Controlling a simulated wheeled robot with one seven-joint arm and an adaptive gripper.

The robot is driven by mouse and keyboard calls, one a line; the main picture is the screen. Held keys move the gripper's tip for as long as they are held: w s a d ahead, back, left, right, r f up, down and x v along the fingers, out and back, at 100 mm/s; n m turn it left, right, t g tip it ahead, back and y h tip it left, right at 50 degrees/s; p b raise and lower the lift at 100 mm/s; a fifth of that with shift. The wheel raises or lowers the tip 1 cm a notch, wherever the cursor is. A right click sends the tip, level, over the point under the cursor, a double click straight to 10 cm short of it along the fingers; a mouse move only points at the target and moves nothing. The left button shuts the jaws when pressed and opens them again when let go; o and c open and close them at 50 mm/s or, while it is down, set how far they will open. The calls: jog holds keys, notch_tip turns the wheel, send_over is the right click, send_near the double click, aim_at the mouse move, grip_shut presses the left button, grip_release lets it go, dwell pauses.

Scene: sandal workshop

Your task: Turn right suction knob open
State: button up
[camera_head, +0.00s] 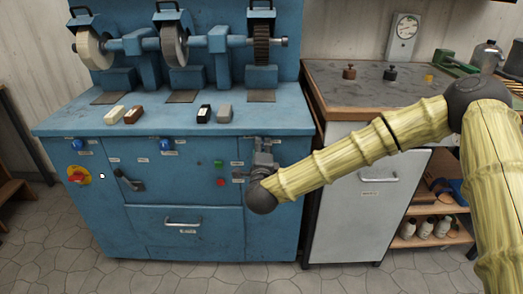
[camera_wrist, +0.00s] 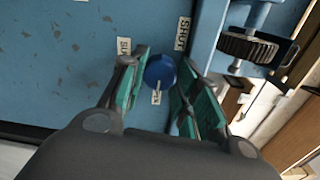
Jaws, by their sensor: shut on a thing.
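The right suction knob is a round blue knob (camera_wrist: 160,71) on the blue machine front, seen in the wrist view between my fingers. A pale mark on its lower edge points toward a small label below, which seems to read OPEN. A SHUT label (camera_wrist: 182,34) is above right of the knob, and a partly hidden label is at its left. My gripper (camera_wrist: 159,72) is shut on the knob, one green-padded finger on each side. In the head view my gripper (camera_head: 263,152) is at the machine's right front panel and hides this knob.
Two other blue knobs (camera_head: 78,144) (camera_head: 166,144) sit further left on the blue machine (camera_head: 190,195). A green button (camera_head: 218,163) and a red one (camera_head: 221,182) are just left of my gripper. A grey cabinet (camera_head: 352,215) stands close at right.

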jog(key=o, duration=1)
jog(key=shift+d, duration=0.1)
jog(key=s, duration=1.2)
jog(key=shift+r, duration=0.2)
